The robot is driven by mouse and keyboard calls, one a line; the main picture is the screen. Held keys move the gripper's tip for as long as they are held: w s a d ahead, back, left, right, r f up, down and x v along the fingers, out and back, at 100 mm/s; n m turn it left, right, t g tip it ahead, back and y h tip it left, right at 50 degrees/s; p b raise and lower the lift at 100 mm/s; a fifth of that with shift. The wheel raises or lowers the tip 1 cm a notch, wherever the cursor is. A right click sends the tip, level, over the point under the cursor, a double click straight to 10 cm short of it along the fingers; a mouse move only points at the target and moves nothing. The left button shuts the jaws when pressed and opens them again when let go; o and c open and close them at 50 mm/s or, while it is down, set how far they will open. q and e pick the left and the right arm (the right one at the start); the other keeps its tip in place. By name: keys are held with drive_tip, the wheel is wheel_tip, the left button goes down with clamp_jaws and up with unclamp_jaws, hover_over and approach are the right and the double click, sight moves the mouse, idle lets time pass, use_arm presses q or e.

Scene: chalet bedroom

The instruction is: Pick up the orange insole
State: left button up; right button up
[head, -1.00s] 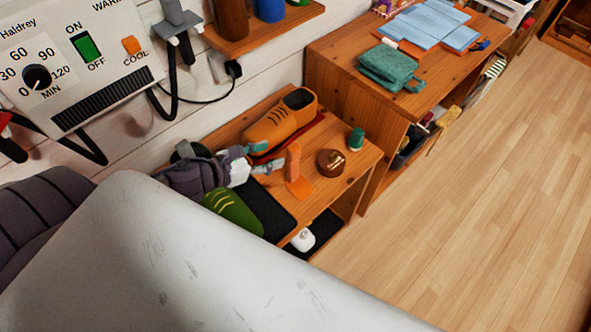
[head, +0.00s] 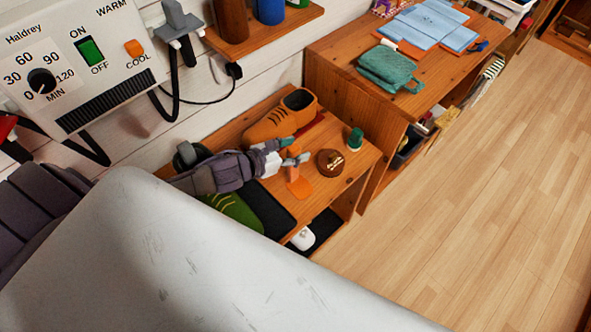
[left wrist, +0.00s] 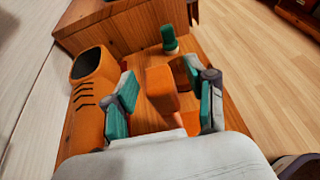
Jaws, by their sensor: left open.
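The orange insole (head: 299,188) is on the wooden bench, with one part lying flat and another part rising from it. In the left wrist view the insole (left wrist: 161,82) shows between the two teal finger pads. My left gripper (head: 294,151) is open, with its fingers on either side of the insole's raised part; it also shows in the left wrist view (left wrist: 162,92). Gaps show between the pads and the insole. The gripper partly hides the insole in the head view. My right gripper is not in view.
An orange shoe (head: 281,117) stands close beside the left gripper. A round brown tin (head: 331,162) and a small green bottle (head: 355,138) stand beyond the insole. A green shoe (head: 236,211) is on a black mat (head: 269,211) under my arm.

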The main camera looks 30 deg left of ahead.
use_arm(q)
clamp_jaws()
drive_tip(key=shift+r, duration=0.2)
